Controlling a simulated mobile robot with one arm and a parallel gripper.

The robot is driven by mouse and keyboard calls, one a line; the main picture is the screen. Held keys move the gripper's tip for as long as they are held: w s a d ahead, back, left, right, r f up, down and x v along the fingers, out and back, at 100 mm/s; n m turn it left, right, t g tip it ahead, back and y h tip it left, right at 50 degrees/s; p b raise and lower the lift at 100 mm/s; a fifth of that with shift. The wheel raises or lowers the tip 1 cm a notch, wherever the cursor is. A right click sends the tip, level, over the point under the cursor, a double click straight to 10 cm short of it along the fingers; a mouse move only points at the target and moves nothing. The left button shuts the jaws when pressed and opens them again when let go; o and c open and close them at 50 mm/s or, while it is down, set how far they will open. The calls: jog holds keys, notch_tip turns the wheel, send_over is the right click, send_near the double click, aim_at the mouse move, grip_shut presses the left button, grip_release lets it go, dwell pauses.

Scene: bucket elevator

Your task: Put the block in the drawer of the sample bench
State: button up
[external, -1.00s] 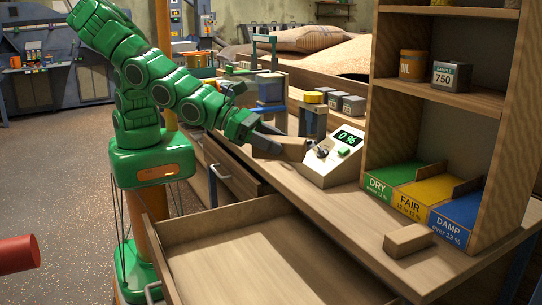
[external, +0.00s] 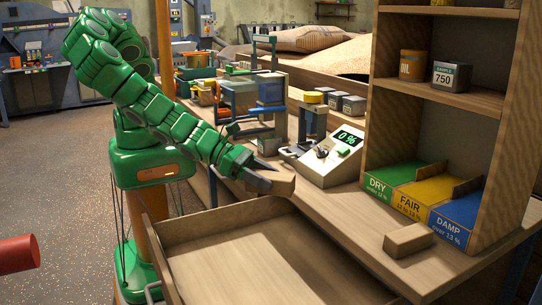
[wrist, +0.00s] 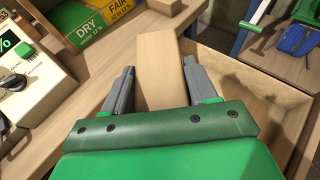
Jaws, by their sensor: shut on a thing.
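A plain tan wooden block (external: 276,183) is held at the end of my gripper (external: 266,176). In the wrist view the block (wrist: 159,62) stands out between the two grey fingers of my gripper (wrist: 158,88), which is shut on it. The sample bench (external: 352,226) has a wide drawer (external: 215,222) pulled open at the front. The drawer's visible floor is bare, and its wall (wrist: 262,88) shows at the right in the wrist view. The held block is above the far part of the drawer, near the bench edge.
A second tan block (external: 408,240) lies on the bench before the DRY, FAIR and DAMP bins (external: 425,195). A moisture meter (external: 325,162) reading 0 % stands behind the held block. A shelf (external: 440,95) rises at the right. A red cylinder end (external: 18,254) shows at lower left.

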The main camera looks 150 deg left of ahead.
aim_at(265, 286)
notch_tip(265, 286, down, 32)
jog(key=shift+r, duration=0.1)
dwell(1.4)
jog(key=shift+f, duration=0.2)
jog(key=o, duration=1.1)
jog(key=shift+o, duration=0.2)
jog(key=shift+r, duration=0.15)
jog(key=v, duration=0.5)
jog(key=shift+d, duration=0.15)
jog(key=shift+v, duration=3.4)
jog(key=shift+s, duration=0.1)
